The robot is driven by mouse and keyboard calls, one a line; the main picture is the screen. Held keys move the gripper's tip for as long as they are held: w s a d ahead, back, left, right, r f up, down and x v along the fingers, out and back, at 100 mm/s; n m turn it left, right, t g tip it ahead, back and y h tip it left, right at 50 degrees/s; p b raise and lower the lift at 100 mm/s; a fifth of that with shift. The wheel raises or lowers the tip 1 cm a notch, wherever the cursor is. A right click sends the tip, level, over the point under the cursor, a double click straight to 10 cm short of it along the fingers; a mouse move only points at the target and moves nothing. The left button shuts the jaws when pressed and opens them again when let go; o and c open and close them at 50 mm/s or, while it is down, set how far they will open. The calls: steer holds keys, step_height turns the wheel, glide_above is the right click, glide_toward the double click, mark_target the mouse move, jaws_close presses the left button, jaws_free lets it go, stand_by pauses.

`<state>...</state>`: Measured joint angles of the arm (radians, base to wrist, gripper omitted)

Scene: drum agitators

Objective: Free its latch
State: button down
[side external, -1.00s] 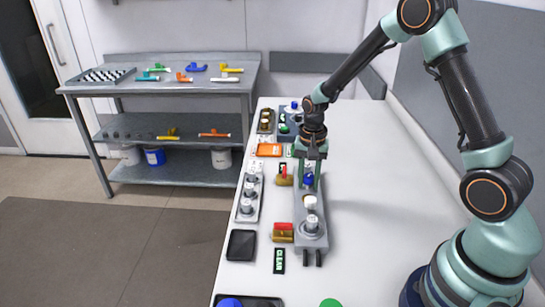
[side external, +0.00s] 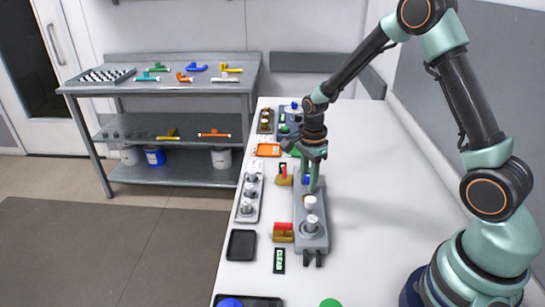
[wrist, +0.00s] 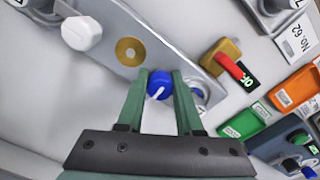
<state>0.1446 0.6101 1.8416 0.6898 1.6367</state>
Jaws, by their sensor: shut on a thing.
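A long grey plate (side external: 314,243) lies on the white bench, and it also shows in the wrist view (wrist: 108,27). A round blue knob (wrist: 160,79) with a white pointer line sits at its far end. In the side view the blue knob (side external: 307,179) is mostly hidden by the fingers. My gripper (wrist: 161,80) is shut on the blue knob, one green finger on each side. In the side view my gripper (side external: 311,183) reaches down to the plate. A white knob (wrist: 82,33) and a brass disc (wrist: 130,51) are on the plate near the blue knob.
Bench space right of the plate is clear (side external: 385,210).

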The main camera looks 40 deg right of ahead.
steer(key=c, duration=0.7)
jaws_free()
steer(key=shift+w+r, duration=0.1)
steer(key=shift+r, duration=2.95)
steer(key=shift+r, duration=0.15)
steer(key=s+a+r+n+t, duration=0.2)
steer(key=s+r+n, duration=0.2)
steer(key=r+n, duration=0.1)
steer(key=s+a+r+n+t, duration=0.1)
steer(key=s+r+n, duration=0.3)
steer(key=n, duration=0.4)
steer(key=s+a+r+n+t, duration=0.2)
steer(key=s+a+r+n, duration=0.1)
steer(key=s+r+n, duration=0.2)
steer(key=shift+r+n+t, duration=0.3)
steer(key=shift+r+n, duration=0.5)
steer(key=shift+n, duration=0.4)
